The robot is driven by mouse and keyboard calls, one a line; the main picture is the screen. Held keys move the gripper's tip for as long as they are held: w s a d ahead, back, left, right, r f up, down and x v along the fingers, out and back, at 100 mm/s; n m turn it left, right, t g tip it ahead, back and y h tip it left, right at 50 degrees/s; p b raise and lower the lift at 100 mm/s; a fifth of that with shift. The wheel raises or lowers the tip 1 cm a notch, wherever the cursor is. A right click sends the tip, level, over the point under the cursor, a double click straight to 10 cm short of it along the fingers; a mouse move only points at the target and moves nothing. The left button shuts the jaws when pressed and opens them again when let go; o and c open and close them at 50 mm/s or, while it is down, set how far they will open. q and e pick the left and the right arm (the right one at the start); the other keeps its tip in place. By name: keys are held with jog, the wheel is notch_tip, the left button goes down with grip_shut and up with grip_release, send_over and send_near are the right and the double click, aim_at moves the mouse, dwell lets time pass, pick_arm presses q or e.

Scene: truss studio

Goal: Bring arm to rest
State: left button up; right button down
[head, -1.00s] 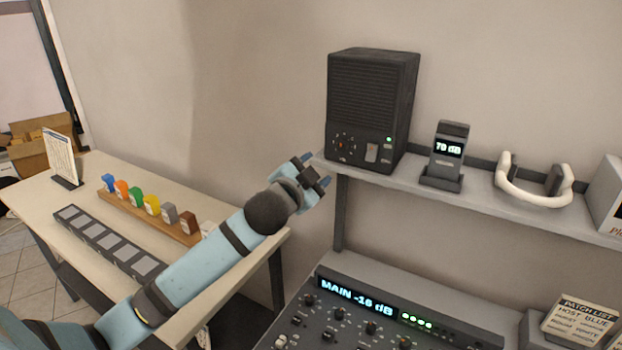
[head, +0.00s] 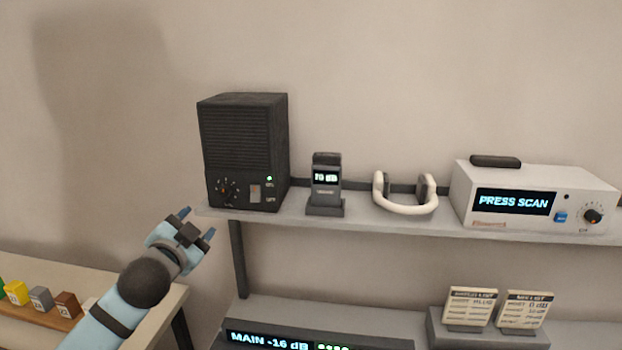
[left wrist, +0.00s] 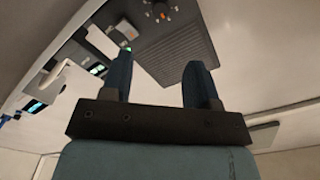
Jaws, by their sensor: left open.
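My left gripper (head: 197,222) is open and empty in the head view. It is raised just left of the shelf's left end, below and left of the black speaker (head: 243,150). In the left wrist view its two blue fingers (left wrist: 159,82) stand apart with nothing between them. The speaker's front with its knobs (left wrist: 178,48) shows beyond the fingers there. My right gripper is in neither view.
The shelf (head: 340,220) holds the speaker, a small meter reading 70 dB (head: 325,185), white headphones (head: 405,203) and a white scanner box (head: 530,195). Below are a mixer (head: 300,338) and two cards (head: 470,307). A side table (head: 60,270) with coloured blocks stands at lower left.

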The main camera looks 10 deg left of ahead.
pick_arm(q)
jog(key=s+d+f+n+g+h, duration=0.1)
jog(key=s+d+f, duration=0.15)
jog(key=f, duration=0.55)
jog(key=s+d+f+g+h, duration=0.1)
jog(key=s+d+f+g, duration=0.15)
jog(key=f, duration=0.55)
jog(key=s+d+f+n+g+h, duration=0.15)
jog(key=s+f, duration=0.25)
jog(key=f, duration=0.4)
jog(key=s+d+f+n+g, duration=0.1)
jog(key=s+d+f, duration=0.3)
jog(key=s+f, duration=0.4)
jog(key=s+d+f+n+g, duration=0.1)
jog(key=s+d+f, duration=0.3)
jog(key=s+f, duration=0.4)
jog(key=s, duration=0.2)
jog(key=shift+s+f+h, duration=0.3)
jog(key=shift+f+h, duration=0.05)
jog(key=shift+f, duration=0.05)
jog(key=shift+n, duration=0.25)
